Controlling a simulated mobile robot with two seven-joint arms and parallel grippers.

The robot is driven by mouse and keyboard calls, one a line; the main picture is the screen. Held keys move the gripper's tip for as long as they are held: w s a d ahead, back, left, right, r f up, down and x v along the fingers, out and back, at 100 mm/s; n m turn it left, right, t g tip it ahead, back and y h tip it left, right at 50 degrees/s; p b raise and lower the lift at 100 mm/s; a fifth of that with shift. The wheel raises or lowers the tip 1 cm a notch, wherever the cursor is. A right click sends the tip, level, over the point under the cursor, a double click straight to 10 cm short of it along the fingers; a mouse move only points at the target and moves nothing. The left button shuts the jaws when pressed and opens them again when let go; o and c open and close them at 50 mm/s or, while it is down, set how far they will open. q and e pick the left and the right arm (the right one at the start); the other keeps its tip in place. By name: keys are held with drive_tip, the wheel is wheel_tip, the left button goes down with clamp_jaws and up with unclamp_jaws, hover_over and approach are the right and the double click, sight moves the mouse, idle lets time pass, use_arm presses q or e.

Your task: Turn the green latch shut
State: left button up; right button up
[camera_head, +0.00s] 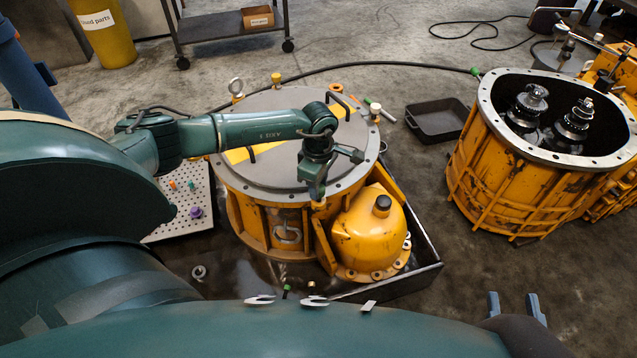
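No green latch can be made out with certainty. A small green piece (287,289) shows low in the picture, close above the edge of my own body, too small to read its shape or position. The yellow round housing (257,222) with a grey lid (285,98) stands in the middle. My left gripper (316,190) points down at the front edge of the lid, above and left of the yellow dome; its fingers are seen edge-on, and contact cannot be told. My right gripper (515,307) is at the bottom right, with its two fingers apart and nothing between them.
A dark tray (431,268) lies under the housing. A yellow dome cover (368,238) stands at the housing's front right. An open yellow casing (503,185) with gears is at right. A black bin (438,120), pegboard (172,218) and cart (222,27) stand around.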

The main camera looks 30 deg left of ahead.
use_arm(q)
drive_tip(key=o, duration=0.5)
drive_tip(key=shift+c, duration=0.2)
use_arm(e)
drive_tip(key=shift+f, duration=0.1)
use_arm(q)
drive_tip(key=shift+r, duration=0.1)
wheel_tip(320, 180, up, 13)
drive_tip(key=p, duration=0.3)
use_arm(e)
drive_tip(key=shift+s+d+m+g+h, duration=0.1)
drive_tip(key=shift+d+m+g+h, duration=0.15)
drive_tip(key=shift+m+g+h, duration=0.25)
drive_tip(key=shift+s+d+m+g+h, duration=0.1)
drive_tip(key=shift+d+m+g+h, duration=0.15)
drive_tip(key=shift+g, duration=0.45)
